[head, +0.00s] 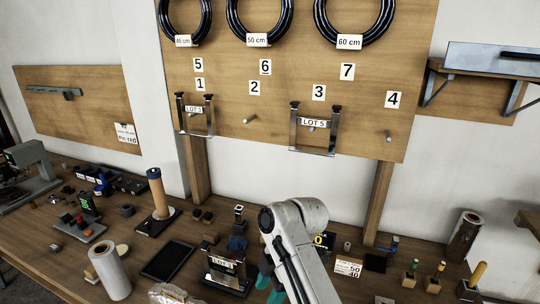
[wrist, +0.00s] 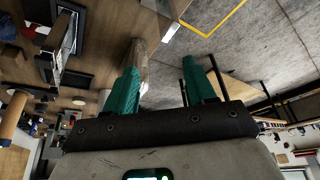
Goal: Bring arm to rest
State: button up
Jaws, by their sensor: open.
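My arm reaches up from the bottom edge of the head view, with a pale grey link over the front part of the workbench. My gripper (head: 270,284) shows partly beside this link, its teal fingertips low in the picture. In the wrist view my gripper (wrist: 160,82) has its two teal fingers wide apart with nothing between them. A black holder with a LOT 1 label (head: 222,262) stands close to the left of the fingers in the head view. The arm hides part of the bench behind it.
The wooden workbench (head: 75,270) is crowded with small parts. A pale roll (head: 110,270) and a dark tablet (head: 168,260) are at left; a brown roll (head: 464,236) is at right. The pegboard (head: 290,80) rises behind. Grey floor (wrist: 225,45) shows beyond the fingers.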

jog(key=s+d+f+m+t+h, duration=0.1)
jog(key=s+d+f+m+t, duration=0.1)
jog(key=s+d+f+m, duration=1.2)
jog(key=s+d+r+m+h, duration=0.1)
jog(key=s+d+m+h, duration=0.1)
jog(key=s+d+m, duration=0.65)
jog(key=s+d+r+m+h, duration=0.15)
jog(key=s+d, duration=0.45)
jog(key=s, duration=0.8)
notch_tip(320, 180, down, 11)
jog(key=n+b, duration=0.1)
jog(key=b, duration=0.9)
jog(key=shift+w+a+t, duration=0.3)
jog(key=shift+a+t, duration=0.1)
